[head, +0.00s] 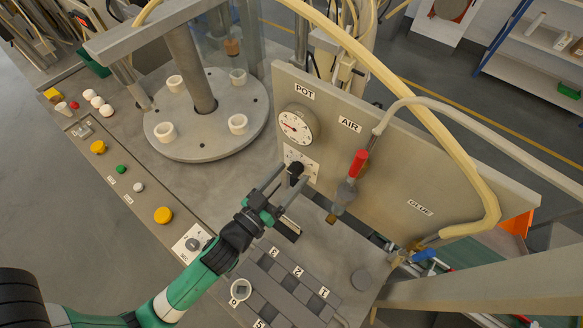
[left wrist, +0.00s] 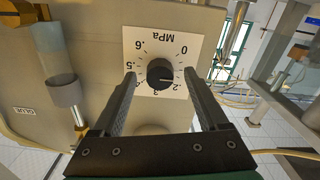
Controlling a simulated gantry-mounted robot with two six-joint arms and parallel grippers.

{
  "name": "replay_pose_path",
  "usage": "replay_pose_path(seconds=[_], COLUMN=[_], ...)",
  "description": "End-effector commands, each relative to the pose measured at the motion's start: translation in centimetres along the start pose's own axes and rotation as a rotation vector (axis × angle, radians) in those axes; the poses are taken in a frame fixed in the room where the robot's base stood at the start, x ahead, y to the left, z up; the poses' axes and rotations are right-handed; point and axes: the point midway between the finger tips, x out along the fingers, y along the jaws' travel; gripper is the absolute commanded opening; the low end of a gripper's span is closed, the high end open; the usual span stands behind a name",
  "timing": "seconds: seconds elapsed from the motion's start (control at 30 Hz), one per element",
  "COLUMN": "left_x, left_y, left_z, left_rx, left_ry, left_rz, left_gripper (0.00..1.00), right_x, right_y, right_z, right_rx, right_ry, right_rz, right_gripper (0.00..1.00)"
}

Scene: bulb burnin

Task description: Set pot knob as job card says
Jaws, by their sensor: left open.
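The black pot knob (head: 296,169) sits on a white dial plate on the grey upright panel, below the POT gauge (head: 296,124). In the left wrist view the knob (left wrist: 160,74) shows upside down, with MPa marks from 0 to .6 around it. Its pale line points right, close to .2. My left gripper (head: 287,187) is open in front of the panel. In the left wrist view its fingers stand either side of the knob, apart from it. The gauge's red needle points to the upper left. I cannot make out a job card. My right gripper is not in view.
A red-handled AIR valve (head: 358,164) is right of the knob. A thick yellow hose (head: 400,95) arches over the panel. A round plate with white cups (head: 195,148) stands left. A grey numbered rack (head: 285,290) lies below my left gripper.

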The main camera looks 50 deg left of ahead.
Motion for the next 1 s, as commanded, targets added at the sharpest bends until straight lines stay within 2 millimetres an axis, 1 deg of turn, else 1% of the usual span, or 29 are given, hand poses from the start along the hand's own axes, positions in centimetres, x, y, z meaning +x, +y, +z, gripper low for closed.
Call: replay_pose_path(seconds=[0.03, 0.1, 0.37, 0.4, 0.47, 0.6, 0.77, 0.8, 1.0], left_x=[0.59, 1.09, 1.33, 1.32, 1.31, 1.3, 1.3, 1.29, 1.29], left_y=[0.02, 0.01, -0.01, -0.01, -0.01, -0.01, 0.0, 0.0, 0.0], left_z=[-0.15, -0.07, 0.06, 0.06, 0.06, 0.06, 0.05, 0.05, 0.03], left_rx=[0.0, -0.001, 0.0, 0.0, 0.0, 0.0, 0.0, 0.0, 0.004], left_ry=[0.001, 0.001, 0.0, 0.0, 0.0, 0.0, 0.0, 0.0, 0.0], left_rz=[0.0, 0.0, 0.0, 0.0, 0.0, 0.0, 0.0, 0.0, 0.0], left_gripper=[0.77, 0.77, 0.77, 0.73, 0.62, 0.37, 0.08, 0.01, 0.0], right_x=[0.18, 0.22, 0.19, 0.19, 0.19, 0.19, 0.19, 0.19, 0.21], right_y=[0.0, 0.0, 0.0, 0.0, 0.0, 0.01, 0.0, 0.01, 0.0], right_z=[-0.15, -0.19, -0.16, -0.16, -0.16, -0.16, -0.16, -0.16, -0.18], right_rx=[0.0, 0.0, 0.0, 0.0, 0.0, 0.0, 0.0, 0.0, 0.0], right_ry=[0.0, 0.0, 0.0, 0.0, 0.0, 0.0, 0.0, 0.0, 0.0], right_rz=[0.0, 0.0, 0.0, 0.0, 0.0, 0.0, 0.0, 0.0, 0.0], right_gripper=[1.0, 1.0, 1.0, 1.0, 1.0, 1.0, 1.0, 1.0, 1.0])
